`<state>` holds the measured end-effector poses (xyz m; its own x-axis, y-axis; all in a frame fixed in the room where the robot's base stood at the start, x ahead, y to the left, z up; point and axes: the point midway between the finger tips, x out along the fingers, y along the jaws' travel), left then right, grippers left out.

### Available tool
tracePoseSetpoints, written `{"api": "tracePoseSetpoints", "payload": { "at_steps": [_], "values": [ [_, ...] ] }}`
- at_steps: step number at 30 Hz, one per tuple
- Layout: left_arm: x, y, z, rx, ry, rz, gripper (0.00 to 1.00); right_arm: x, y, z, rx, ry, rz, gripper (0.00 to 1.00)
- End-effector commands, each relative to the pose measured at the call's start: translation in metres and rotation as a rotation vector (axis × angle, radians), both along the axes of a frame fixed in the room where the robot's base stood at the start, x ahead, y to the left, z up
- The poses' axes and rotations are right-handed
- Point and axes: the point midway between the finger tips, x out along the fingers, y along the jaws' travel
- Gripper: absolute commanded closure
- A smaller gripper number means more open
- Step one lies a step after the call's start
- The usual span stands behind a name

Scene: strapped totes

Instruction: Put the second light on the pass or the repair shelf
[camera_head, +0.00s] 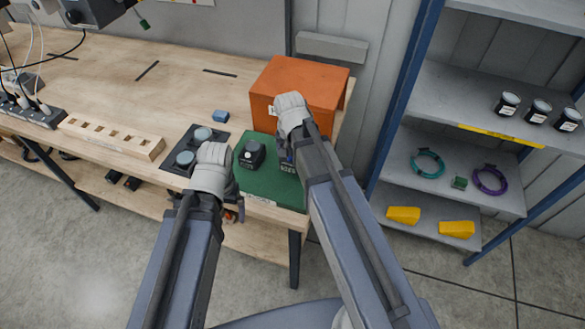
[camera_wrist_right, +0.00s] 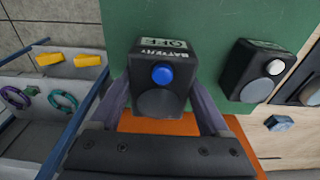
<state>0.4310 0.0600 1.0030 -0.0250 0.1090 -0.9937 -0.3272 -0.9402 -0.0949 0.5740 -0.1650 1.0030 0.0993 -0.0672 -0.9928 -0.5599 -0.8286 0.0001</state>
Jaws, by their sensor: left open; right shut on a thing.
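A black light with a blue button (camera_wrist_right: 160,85) is between the fingers of my right gripper (camera_wrist_right: 163,108), over the green mat (camera_head: 268,190). In the head view my right arm hides most of this light. Its label partly reads "BATTERY". The other black light (camera_head: 251,153) stands on the mat to the left; in the right wrist view it shows a white button (camera_wrist_right: 258,72). My left gripper (camera_head: 211,168) is over the bench edge beside the mat, empty; its fingertips are mostly hidden. The shelf rack (camera_head: 455,95) stands to the right; its yellow strip is unreadable.
An orange box (camera_head: 310,85) stands behind the mat. A dark panel with two round pads (camera_head: 185,158), a blue block (camera_head: 220,116) and a slotted wooden rack (camera_head: 112,138) are to the left. The shelf rack holds jars, cable coils and yellow blocks, with bare room between.

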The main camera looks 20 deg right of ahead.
Motion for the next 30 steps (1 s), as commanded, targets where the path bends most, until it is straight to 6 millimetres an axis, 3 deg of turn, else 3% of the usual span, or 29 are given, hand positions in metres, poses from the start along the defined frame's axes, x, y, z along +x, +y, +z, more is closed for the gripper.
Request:
{"api": "tracePoseSetpoints", "payload": {
  "at_steps": [5, 13, 26, 27, 30],
  "values": [
    [0.000, 0.000, -0.006, 0.000, 0.000, 0.000, 0.00, 0.000, 0.000, -0.006, 0.000, 0.000, 0.000, 1.00],
    [0.000, 0.000, -0.037, 0.000, 0.000, 0.001, 0.00, 0.000, 0.000, -0.037, 0.000, 0.000, 0.000, 1.00],
    [0.000, 0.000, -0.040, 0.000, 0.000, 0.001, 0.00, 0.000, 0.000, -0.040, 0.000, 0.000, 0.000, 1.00],
    [0.000, 0.000, -0.040, 0.000, 0.000, 0.001, 0.00, 0.000, 0.000, -0.040, 0.000, 0.000, 0.000, 0.19],
    [0.000, 0.000, -0.039, 0.000, 0.000, 0.001, 0.00, 0.000, 0.000, -0.039, 0.000, 0.000, 0.000, 0.08]
  ]
}}
